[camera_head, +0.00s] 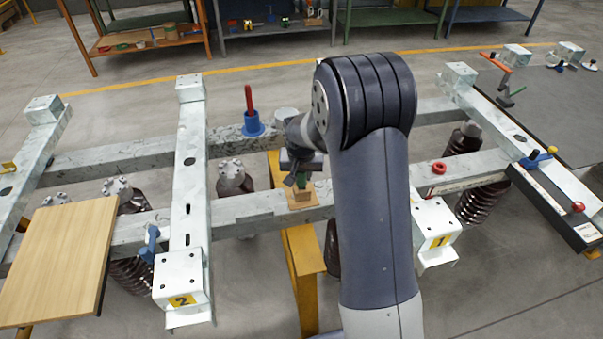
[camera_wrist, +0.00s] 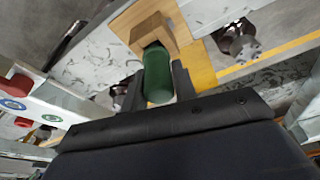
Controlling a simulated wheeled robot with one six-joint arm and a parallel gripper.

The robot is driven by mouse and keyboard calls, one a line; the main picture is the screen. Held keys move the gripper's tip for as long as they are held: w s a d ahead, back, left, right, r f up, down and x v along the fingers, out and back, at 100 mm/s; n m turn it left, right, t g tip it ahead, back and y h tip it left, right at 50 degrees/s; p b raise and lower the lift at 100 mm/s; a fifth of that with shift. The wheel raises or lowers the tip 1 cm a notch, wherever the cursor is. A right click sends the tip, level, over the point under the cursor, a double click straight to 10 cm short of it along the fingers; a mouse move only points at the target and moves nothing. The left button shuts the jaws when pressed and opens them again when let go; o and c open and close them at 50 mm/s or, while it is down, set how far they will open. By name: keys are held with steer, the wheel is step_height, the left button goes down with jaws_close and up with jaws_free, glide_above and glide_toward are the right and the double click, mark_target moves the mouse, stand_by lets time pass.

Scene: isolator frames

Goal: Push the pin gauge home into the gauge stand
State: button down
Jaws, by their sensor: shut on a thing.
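The pin gauge shows in the wrist view as a green cylinder (camera_wrist: 158,76) between the two dark fingers of my gripper (camera_wrist: 158,88). My gripper is shut on it. In the head view my gripper (camera_head: 301,181) is right above the wooden stand (camera_head: 303,199), which rests on the grey steel beam; only a little green shows there.
A blue holder with a red handle (camera_head: 252,123) stands on the back beam. A red ring (camera_head: 439,168) lies on the beam to the right. A wooden board (camera_head: 60,258) is at the left. A yellow trestle (camera_head: 303,270) stands below.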

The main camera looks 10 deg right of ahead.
steer(key=shift+f+b, duration=0.4)
steer(key=shift+f, duration=0.2)
steer(key=c, duration=1.1)
jaws_free()
steer(key=shift+o, duration=0.2)
steer(key=shift+r, duration=0.1)
steer(key=v, duration=1)
steer(key=shift+s+r, duration=0.2)
steer(key=shift+r, duration=0.1)
steer(key=shift+f, duration=0.15)
